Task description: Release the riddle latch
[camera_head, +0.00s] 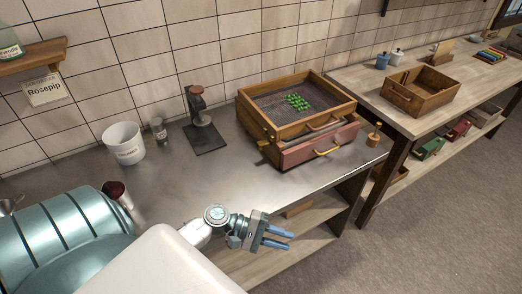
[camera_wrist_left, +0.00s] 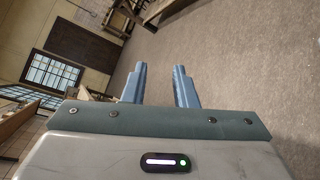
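The riddle (camera_head: 334,103) is a wooden sieve frame with a dark mesh and small green bits on it. It sits on top of a wooden box with a reddish drawer front (camera_head: 318,146) and a yellow handle, on the metal counter. A small brass-coloured piece (camera_head: 263,143) shows at the box's left front corner; I cannot tell whether it is the latch. My left gripper (camera_head: 278,238) is in front of the counter's front edge, apart from the box. Its two blue fingers are apart and empty, as the left wrist view (camera_wrist_left: 160,85) also shows. My right gripper is not in view.
A white bucket (camera_head: 124,145), a small glass jar (camera_head: 159,131) and a dark stand (camera_head: 203,125) are on the counter's left. A wooden-handled tool (camera_head: 374,134) stands right of the box. A second table (camera_head: 440,122) holds an open crate (camera_head: 420,90).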

